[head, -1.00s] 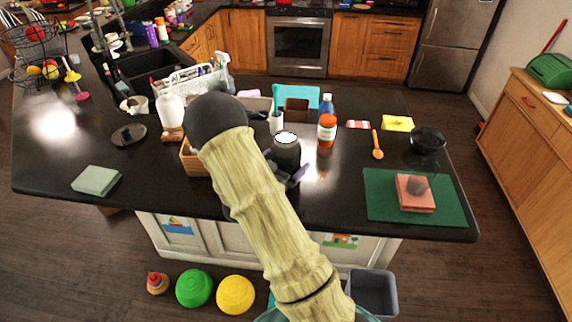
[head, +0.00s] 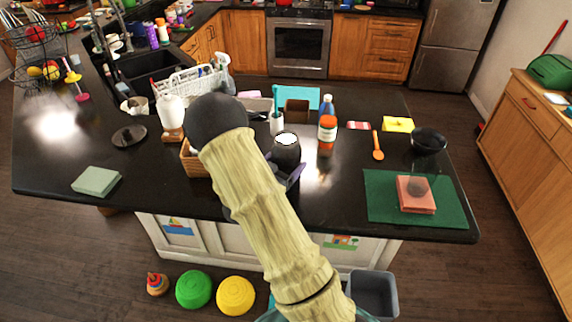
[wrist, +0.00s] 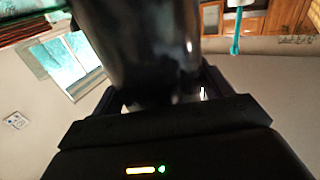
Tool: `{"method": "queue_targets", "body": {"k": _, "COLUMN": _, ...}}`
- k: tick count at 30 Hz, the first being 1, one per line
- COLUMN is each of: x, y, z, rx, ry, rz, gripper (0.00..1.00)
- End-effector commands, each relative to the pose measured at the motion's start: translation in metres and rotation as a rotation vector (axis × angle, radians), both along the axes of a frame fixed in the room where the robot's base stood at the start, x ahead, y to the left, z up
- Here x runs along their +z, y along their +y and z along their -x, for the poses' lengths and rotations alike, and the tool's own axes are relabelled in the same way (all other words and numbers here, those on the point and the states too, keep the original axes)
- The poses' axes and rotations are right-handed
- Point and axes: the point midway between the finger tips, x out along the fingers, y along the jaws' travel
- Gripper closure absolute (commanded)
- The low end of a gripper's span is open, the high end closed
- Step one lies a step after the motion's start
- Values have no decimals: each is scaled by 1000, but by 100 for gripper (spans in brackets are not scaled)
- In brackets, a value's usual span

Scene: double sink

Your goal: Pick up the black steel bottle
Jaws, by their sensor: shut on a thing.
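The black steel bottle (head: 286,150) has a dark glossy body and a pale top. In the head view it stands out near the middle of the dark counter, just past my arm. My gripper (head: 290,177) is at its lower part, mostly hidden behind my arm. In the wrist view the bottle (wrist: 140,45) fills the upper middle, and my gripper (wrist: 165,95) is shut on it with a finger on each side. The bottle's base is hidden, so I cannot tell whether it touches the counter.
A green mat (head: 380,198) lies at the right. The counter's front edge is bare.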

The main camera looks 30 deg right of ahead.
Motion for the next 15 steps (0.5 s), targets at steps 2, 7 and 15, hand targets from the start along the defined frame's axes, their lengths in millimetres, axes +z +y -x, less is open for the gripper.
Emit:
{"method": "queue_targets", "body": {"k": 2, "x": 4, "y": 0, "z": 0, "rx": 0, "ry": -6, "rz": 3, "gripper": 74}}
{"method": "queue_targets", "body": {"k": 7, "x": 15, "y": 0, "z": -1, "rx": 0, "ry": -7, "rz": 2, "gripper": 74}}
{"method": "queue_targets", "body": {"k": 15, "x": 50, "y": 0, "z": 0, "rx": -1, "ry": -10, "rz": 2, "gripper": 74}}
